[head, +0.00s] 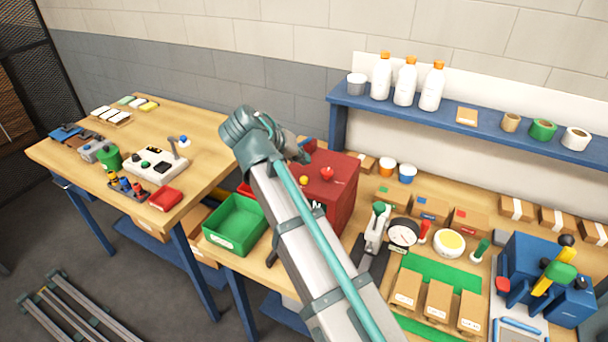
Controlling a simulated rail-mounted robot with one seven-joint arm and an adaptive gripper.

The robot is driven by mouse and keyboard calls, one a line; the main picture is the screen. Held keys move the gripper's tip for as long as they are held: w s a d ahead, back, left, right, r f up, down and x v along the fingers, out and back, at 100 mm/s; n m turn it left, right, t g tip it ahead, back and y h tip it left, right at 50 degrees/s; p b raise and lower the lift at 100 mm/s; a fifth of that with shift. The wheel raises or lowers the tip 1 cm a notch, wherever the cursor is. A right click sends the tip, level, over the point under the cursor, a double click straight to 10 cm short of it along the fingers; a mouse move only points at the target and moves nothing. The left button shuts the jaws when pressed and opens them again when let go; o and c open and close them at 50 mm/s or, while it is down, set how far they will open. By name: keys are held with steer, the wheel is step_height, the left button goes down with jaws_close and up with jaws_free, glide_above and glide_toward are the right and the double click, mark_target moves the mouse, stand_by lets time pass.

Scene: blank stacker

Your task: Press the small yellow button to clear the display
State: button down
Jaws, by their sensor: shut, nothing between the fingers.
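A red box-shaped machine (341,195) stands on the bench near the middle of the head view. A small yellow button (304,180) sits on its top, left of a larger red button (327,173). My arm crosses in front of the machine's left side and hides part of it. My gripper (303,157) shows small and dark just behind the yellow button in the picture. It is shut and empty. I cannot tell its height above the machine or whether it touches anything. No display face is clearly readable.
A green bin (235,224) stands left of the machine. A dial gauge (403,233), a press and small cartons crowd the bench to the right. A blue shelf (470,128) with white bottles (405,82) is behind. A separate wooden table (205,128) stands left.

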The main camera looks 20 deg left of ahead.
step_height(320, 180, up, 2)
steer(key=shift+r+p, duration=0.1)
steer(key=shift+p, duration=0.3)
steer(key=shift+d, duration=0.1)
stand_by(0.5)
